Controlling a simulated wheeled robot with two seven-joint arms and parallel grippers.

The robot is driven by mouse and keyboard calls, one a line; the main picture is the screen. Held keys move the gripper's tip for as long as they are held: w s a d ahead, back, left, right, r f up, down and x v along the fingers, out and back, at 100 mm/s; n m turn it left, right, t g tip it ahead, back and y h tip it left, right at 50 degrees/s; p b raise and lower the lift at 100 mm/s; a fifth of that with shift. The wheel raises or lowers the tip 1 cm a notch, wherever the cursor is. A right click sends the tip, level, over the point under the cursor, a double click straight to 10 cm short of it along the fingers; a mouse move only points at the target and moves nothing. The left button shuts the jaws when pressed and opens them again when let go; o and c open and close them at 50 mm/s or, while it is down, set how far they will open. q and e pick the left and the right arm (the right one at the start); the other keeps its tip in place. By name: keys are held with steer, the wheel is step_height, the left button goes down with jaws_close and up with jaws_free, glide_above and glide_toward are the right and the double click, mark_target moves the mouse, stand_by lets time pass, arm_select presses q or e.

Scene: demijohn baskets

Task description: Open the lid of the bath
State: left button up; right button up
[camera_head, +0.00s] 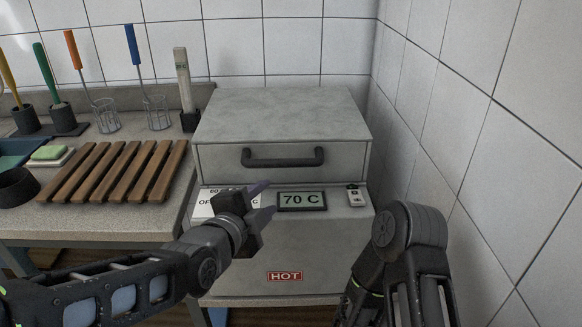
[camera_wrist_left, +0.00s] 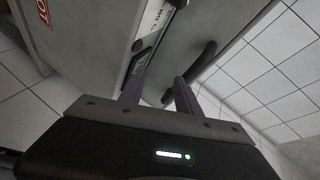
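The bath (camera_head: 330,245) is a grey box with a closed grey lid (camera_head: 280,115). A dark bar handle (camera_head: 283,157) runs across the lid's front; it also shows in the left wrist view (camera_wrist_left: 205,60). My left gripper (camera_head: 267,199) is open and empty in front of the bath, below and a little left of the handle. Its two fingers are apart in the left wrist view (camera_wrist_left: 162,88), with the handle beyond them and nothing between them. My right arm shows at the lower right, but its gripper is not in view.
A 70 C display (camera_head: 302,201), a small switch (camera_head: 355,195) and a HOT label (camera_head: 285,276) are on the bath's front. A slatted wooden rack (camera_head: 115,172) and several brushes stand on the left counter. A tiled wall (camera_head: 455,130) is close on the right.

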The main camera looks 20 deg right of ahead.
mark_target(280, 166)
arm_select(q)
steer(key=r+m, duration=0.2)
steer(key=r, duration=0.1)
steer(key=w+d+r+m, duration=0.1)
steer(key=shift+r+t+h, duration=0.3)
steer(key=shift+r+t, duration=0.05)
steer(key=shift+t, duration=0.05)
steer(key=shift+b+x, duration=0.55)
steer(key=shift+x, duration=3.35)
steer(key=shift+c, duration=0.3)
jaws_close()
steer(key=shift+f, duration=0.1)
